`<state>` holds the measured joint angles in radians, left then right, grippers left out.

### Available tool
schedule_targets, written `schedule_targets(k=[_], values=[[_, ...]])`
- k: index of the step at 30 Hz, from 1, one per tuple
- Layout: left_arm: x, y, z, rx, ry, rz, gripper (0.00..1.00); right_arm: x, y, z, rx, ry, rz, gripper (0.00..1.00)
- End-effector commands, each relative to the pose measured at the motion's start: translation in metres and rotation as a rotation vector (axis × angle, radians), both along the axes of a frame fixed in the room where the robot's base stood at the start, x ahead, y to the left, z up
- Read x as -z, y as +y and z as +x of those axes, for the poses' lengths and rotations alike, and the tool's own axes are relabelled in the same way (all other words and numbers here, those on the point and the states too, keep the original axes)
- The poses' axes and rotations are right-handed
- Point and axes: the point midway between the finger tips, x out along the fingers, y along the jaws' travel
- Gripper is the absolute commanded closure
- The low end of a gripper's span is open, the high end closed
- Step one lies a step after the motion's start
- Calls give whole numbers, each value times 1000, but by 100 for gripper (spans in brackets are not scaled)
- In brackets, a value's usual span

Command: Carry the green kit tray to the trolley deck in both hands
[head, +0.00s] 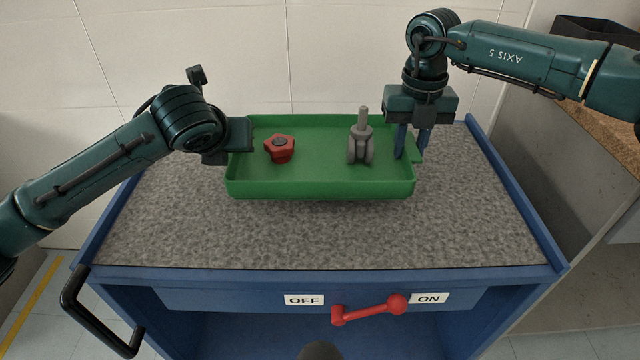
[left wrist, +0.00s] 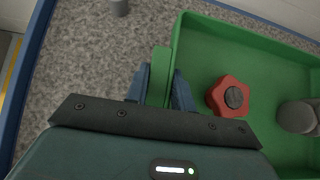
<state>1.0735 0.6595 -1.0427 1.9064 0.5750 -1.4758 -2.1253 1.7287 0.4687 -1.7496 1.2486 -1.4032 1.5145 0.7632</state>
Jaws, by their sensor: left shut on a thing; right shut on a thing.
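The green kit tray (head: 320,190) is level over the grey speckled trolley deck (head: 320,237). I cannot tell whether its base touches the deck. A red knob (head: 280,149) lies in its left part and a grey caster (head: 361,140) stands in its right part. My left gripper (head: 240,135) is shut on the tray's left handle; the left wrist view shows the green handle (left wrist: 160,78) between the two fingers. My right gripper (head: 412,143) points down at the tray's right end and is shut on the handle there.
The deck has raised blue side edges (head: 520,195). A red lever (head: 370,310) on the trolley front points toward the ON label. A black handle (head: 95,315) sticks out at front left. A brown-topped counter (head: 600,125) stands at right.

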Motion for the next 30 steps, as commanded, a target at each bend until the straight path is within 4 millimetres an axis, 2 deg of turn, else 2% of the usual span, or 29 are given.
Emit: schedule_targets(k=[8,25,26,30], values=[[12,2,1,-4,-2,3,100,12,-2,0,3,0,-3,100],[51,2,1,-4,-2,3,100,52,-2,0,3,0,-3,100],[49,2,1,-4,0,3,74,49,-2,0,3,0,-3,74],[48,1,0,-4,0,2,63,48,-1,0,2,1,-3,63]])
